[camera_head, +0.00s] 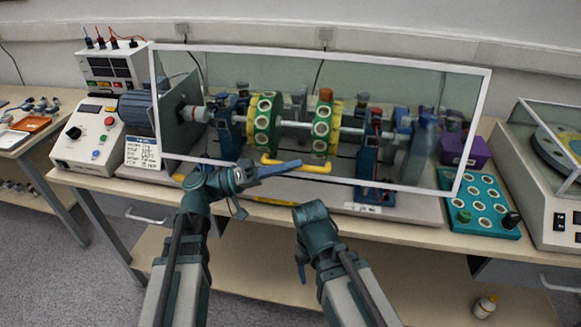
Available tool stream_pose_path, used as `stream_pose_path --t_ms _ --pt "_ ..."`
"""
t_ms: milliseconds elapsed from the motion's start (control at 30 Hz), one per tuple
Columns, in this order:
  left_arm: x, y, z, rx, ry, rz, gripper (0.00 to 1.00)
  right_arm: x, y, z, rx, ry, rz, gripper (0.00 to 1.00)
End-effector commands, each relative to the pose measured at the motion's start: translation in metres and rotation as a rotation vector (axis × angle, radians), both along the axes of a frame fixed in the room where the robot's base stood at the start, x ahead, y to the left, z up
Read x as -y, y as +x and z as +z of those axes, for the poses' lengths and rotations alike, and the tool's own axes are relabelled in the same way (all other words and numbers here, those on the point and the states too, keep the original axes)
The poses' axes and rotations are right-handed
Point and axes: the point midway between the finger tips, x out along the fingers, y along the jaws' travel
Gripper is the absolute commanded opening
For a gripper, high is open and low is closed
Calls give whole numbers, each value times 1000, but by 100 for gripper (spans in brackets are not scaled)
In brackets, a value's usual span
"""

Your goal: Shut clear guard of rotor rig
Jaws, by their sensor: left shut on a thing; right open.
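The clear guard (385,78) is a see-through panel in a white frame. It stands in front of the rotor rig, and its lower edge is low, near the grey base (400,207). I cannot tell whether that edge touches the base. A yellow handle (318,168) is on the lower edge. My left gripper (282,169) is at the handle and shut on it; its fingers partly hide the handle's left part. Behind the panel are the shaft and green-yellow rotor discs (263,125). My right gripper (301,262) is open and empty, below and in front of the bench edge.
A control box (88,138) stands left of the rig, with a power supply behind. A teal tray (480,203) and purple box (462,152) are on the right, beside a grey machine (545,190). A bottle (485,306) is below the bench.

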Motion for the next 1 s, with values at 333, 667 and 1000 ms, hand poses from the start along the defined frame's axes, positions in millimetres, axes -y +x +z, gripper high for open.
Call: stream_pose_path --t_ms 333,667,1000 --pt "0 3 -50 -3 0 5 0 0 0 -50 0 0 0 72" --pt "0 3 -62 -3 0 6 0 0 0 -62 0 0 0 72" --pt "0 2 -62 -4 -1 5 0 0 0 -62 0 0 0 72"
